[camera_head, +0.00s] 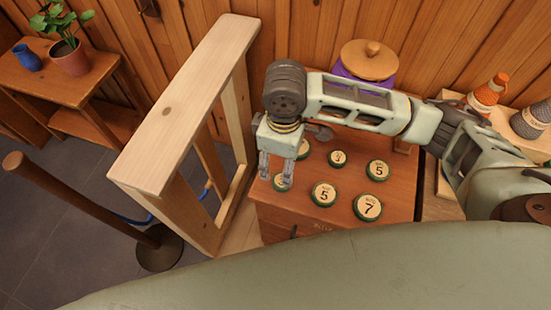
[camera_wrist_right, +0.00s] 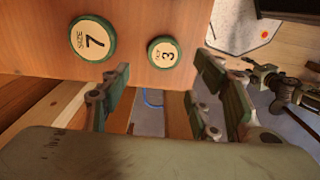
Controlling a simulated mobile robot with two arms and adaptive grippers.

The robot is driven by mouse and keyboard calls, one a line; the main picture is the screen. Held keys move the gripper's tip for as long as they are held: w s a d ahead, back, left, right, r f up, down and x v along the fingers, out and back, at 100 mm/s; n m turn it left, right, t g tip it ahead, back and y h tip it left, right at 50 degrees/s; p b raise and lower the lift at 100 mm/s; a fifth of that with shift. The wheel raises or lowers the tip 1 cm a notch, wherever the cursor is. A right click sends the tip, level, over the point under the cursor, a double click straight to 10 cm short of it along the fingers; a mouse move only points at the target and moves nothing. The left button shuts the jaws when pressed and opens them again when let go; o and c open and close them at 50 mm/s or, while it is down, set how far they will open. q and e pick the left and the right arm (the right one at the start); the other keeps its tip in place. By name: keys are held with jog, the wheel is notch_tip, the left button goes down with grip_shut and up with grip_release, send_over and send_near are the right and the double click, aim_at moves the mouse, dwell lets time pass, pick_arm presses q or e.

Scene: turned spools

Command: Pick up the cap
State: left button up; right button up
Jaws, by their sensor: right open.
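Several round caps with green rims and pale numbered faces lie on a brown wooden cabinet top (camera_head: 280,222) in the head view. They include a 5 cap (camera_head: 324,194), a 7 cap (camera_head: 367,207), another 5 cap (camera_head: 377,170) and a smaller 3 cap (camera_head: 338,158). One cap (camera_head: 303,149) is partly hidden by my right gripper (camera_head: 275,181). Another (camera_head: 281,182) shows behind its fingers. The right gripper points down, open, at the cabinet's left end. In the wrist view its fingers (camera_wrist_right: 160,100) are apart and empty, with a 7 cap (camera_wrist_right: 93,38) and a 3 cap (camera_wrist_right: 163,53) beyond them.
A pale wooden frame (camera_head: 190,95) stands close left of the gripper. A purple jar with a wooden lid (camera_head: 369,60) stands behind the caps, with thread spools (camera_head: 487,94) at the right. A post (camera_head: 90,205) and a plant table (camera_head: 65,75) are farther left.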

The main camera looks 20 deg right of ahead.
jog(key=shift+w+f, duration=0.2)
jog(key=f, duration=0.2)
jog(key=s+f, duration=0.1)
jog(key=f, duration=0.2)
jog(key=shift+s+d+p, duration=0.1)
jog(key=shift+d+p, duration=0.05)
jog(key=shift+p, duration=0.2)
jog(key=shift+f, duration=1)
jog(key=c, duration=0.4)
pick_arm(q)
jog(key=shift+s+r, duration=0.15)
jog(key=shift+s, duration=0.6)
jog(key=shift+s+r, duration=0.15)
jog(key=shift+s, duration=0.6)
pick_arm(e)
jog(key=c, duration=0.5)
jog(key=shift+w, duration=0.2)
